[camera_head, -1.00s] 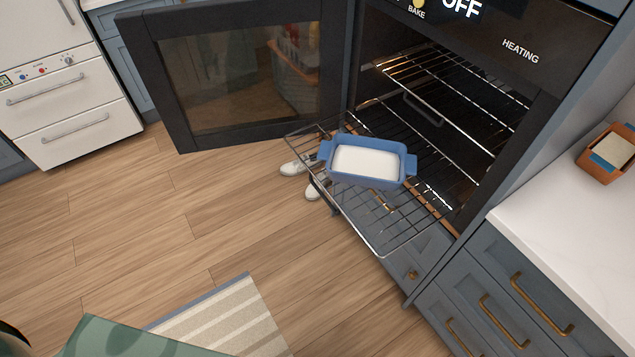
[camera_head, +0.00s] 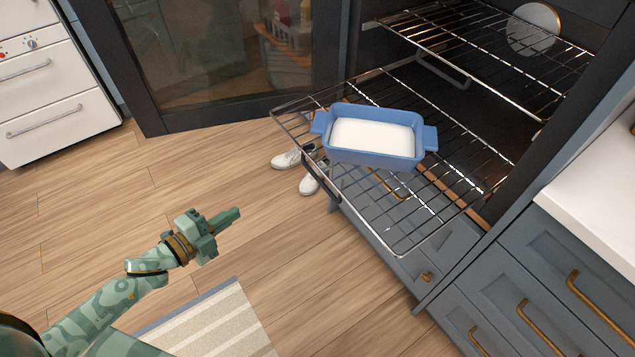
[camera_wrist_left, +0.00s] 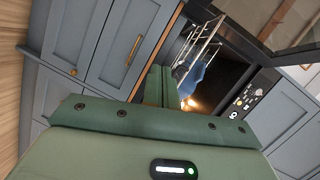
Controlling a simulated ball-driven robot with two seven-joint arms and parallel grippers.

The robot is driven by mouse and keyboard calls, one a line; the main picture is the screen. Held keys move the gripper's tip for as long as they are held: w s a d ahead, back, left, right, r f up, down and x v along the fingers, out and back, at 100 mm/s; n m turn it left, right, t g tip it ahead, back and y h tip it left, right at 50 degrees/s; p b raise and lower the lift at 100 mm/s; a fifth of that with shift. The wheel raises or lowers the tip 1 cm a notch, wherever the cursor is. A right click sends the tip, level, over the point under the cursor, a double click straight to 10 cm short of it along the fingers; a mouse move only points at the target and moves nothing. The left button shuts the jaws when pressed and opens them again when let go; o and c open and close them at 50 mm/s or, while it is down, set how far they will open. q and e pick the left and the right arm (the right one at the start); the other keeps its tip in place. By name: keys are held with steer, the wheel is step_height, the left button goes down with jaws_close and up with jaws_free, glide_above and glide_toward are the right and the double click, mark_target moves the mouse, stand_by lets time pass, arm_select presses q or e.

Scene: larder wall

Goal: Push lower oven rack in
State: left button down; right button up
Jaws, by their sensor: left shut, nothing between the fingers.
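The lower oven rack (camera_head: 402,237) is pulled well out of the open oven, its front edge over the floor. A blue two-handled baking dish (camera_head: 372,150) with white contents sits on it. The rack (camera_wrist_left: 199,48) and the blue dish (camera_wrist_left: 193,76) also show in the left wrist view, partly behind my fingers. My left gripper (camera_head: 230,217) is shut and empty, in front of and to the left of the rack, apart from it. It also shows in the left wrist view (camera_wrist_left: 160,85). My right gripper is not in view.
The oven door (camera_head: 230,65) stands open to the left. An upper rack (camera_head: 480,52) is inside the oven. White shoes (camera_head: 296,160) stand on the floor beside the lower rack. A counter (camera_head: 590,200) with drawers is at the right. A striped mat (camera_head: 215,325) lies on clear wooden floor.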

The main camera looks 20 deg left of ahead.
arm_select(q)
steer(key=d+r+m+h, duration=0.4)
steer(key=d+r+m, duration=0.1)
steer(key=d+r, duration=0.15)
steer(key=w+d+m+b, duration=0.1)
steer(key=w+d, duration=0.7)
steer(key=w, duration=0.2)
steer(key=shift+w+r+g+h+b, duration=0.3)
steer(key=shift+r+b, duration=0.05)
steer(key=shift+r, duration=0.05)
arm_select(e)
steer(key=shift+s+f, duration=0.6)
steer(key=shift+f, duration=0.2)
arm_select(q)
steer(key=shift+d, duration=0.1)
